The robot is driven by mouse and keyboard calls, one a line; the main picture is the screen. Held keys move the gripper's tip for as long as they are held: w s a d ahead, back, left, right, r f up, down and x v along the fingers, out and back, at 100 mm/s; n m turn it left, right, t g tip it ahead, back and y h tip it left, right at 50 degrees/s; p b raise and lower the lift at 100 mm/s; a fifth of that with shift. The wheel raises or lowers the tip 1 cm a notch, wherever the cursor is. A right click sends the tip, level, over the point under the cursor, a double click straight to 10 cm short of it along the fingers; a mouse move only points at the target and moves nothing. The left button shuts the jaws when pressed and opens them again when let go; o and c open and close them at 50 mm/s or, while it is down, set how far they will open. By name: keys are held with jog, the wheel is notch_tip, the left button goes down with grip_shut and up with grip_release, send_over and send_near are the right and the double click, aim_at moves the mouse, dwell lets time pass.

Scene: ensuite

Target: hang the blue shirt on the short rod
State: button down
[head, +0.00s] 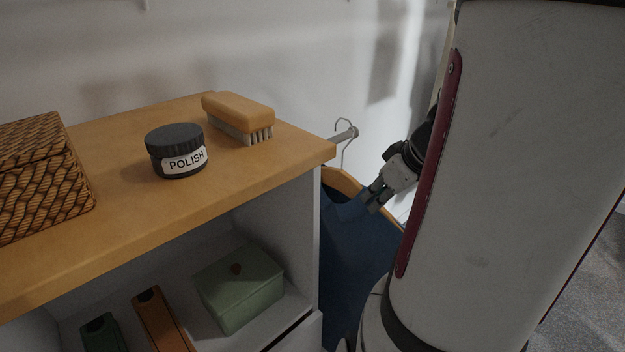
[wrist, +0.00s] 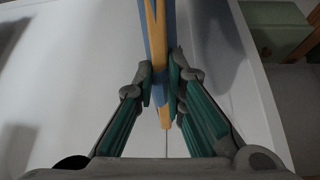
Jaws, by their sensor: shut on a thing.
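The blue shirt (head: 352,250) hangs on a wooden hanger (head: 343,181) beside the shelf unit's right end. The hanger's wire hook (head: 343,122) curves above the short rod (head: 347,134), which sticks out from the wall; the hook looks to be around the rod, but I cannot tell whether it rests on it. My gripper (head: 371,196) is shut on the hanger's shoulder with the shirt's cloth. In the wrist view, my gripper (wrist: 161,92) pinches the wooden hanger (wrist: 157,50) and blue cloth (wrist: 171,25) between its fingers. The shirt's lower right part is hidden behind my body.
The wooden shelf top (head: 120,215) holds a wicker basket (head: 45,180), a polish tin (head: 176,152) and a brush (head: 238,117). Below are a green box (head: 240,287) and orange and green items. The shelf's right corner is close to the shirt and rod. The wall is behind.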

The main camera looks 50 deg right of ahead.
jog(key=shift+w+f+b, duration=0.25)
jog(key=shift+f+b, duration=0.9)
jog(key=shift+b, duration=0.05)
